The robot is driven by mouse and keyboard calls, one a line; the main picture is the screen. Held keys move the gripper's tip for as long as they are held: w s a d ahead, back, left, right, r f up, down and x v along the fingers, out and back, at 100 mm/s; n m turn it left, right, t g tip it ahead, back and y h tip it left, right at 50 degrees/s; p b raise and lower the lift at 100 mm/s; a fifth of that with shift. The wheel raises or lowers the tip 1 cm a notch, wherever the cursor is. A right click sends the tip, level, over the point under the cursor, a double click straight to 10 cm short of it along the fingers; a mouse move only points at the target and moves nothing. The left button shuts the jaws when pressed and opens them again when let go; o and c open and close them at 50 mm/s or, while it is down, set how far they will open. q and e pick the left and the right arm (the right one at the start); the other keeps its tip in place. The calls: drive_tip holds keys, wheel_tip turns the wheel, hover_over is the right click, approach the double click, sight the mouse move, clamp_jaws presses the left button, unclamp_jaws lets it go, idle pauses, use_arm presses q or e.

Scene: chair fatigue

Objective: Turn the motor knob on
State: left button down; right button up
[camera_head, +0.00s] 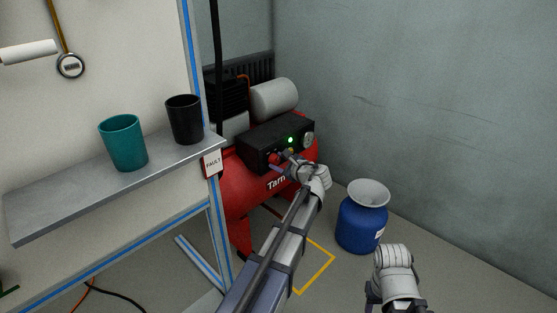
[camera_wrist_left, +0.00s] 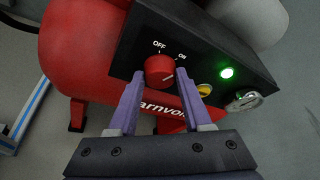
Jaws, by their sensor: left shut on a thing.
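The red motor knob (camera_wrist_left: 159,70) sits on the black control panel (camera_wrist_left: 115,50) of a red compressor, with OFF and ON printed above it. In the head view the knob (camera_head: 273,158) shows small at the left of the panel. My left gripper (camera_wrist_left: 161,75) has one purple finger on each side of the knob and is shut on it. In the head view the left gripper (camera_head: 282,158) is at the panel front. I cannot tell surely which mark the knob points to. My right gripper (camera_head: 391,285) is low at the right, away from the panel; its jaws are unclear.
A green lamp (camera_wrist_left: 227,73) is lit right of the knob, near a yellow button (camera_wrist_left: 204,90) and a gauge (camera_wrist_left: 243,101). A shelf (camera_head: 60,205) with a teal cup (camera_head: 124,143) and a black cup (camera_head: 185,120) stands left. A blue drum (camera_head: 361,222) stands right.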

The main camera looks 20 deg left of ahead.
use_arm(q)
drive_tip(key=shift+m+g, duration=0.3)
drive_tip(key=shift+g, duration=0.1)
idle(0.3)
drive_tip(key=shift+c, duration=1.7)
unclamp_jaws()
drive_tip(key=p+v, duration=0.3)
drive_tip(key=v, duration=0.4)
drive_tip(key=shift+s+d, duration=0.2)
drive_tip(key=shift+d, duration=0.1)
